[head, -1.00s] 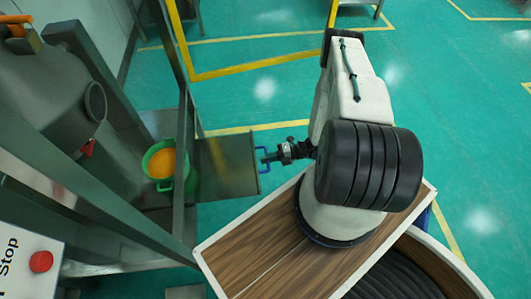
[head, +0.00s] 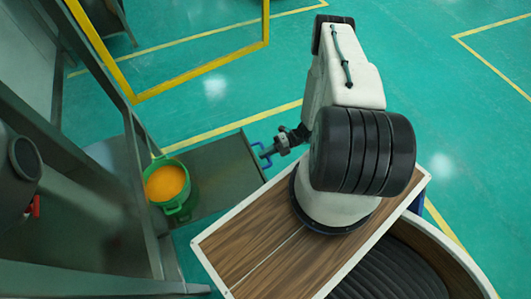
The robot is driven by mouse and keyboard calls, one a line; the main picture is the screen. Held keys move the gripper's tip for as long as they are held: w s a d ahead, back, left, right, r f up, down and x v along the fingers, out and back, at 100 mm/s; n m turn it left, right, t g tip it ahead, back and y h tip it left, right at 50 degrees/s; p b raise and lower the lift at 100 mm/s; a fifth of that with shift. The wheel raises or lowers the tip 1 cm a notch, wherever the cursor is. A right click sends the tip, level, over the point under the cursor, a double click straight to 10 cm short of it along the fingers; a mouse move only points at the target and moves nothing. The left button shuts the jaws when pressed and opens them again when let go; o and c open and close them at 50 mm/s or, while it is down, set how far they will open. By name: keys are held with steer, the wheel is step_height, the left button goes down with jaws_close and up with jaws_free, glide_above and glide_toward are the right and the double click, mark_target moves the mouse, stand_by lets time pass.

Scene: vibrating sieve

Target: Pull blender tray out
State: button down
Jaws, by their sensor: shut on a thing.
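The blender tray (head: 222,172) is a flat grey metal plate sticking out from the machine's frame toward my arm. A green bucket (head: 181,207) with orange contents stands at its inner end. A blue handle (head: 262,152) is on the tray's outer edge. My gripper (head: 266,153) is at this handle and shut on it; the fingertips are small and dark, so the exact hold is hard to see.
Grey metal posts (head: 145,215) of the machine frame stand at the left, close to the bucket. A yellow frame (head: 188,75) rises behind. My wooden-topped base fills the lower right. Green floor with yellow lines is open beyond the tray.

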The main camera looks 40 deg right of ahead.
steer(key=shift+s+a, duration=0.1)
steer(key=shift+s, duration=0.05)
steer(key=c, duration=1.5)
jaws_free()
steer(key=shift+o, duration=0.2)
steer(key=shift+d, duration=0.35)
steer(key=v, duration=0.7)
steer(key=shift+d, duration=0.1)
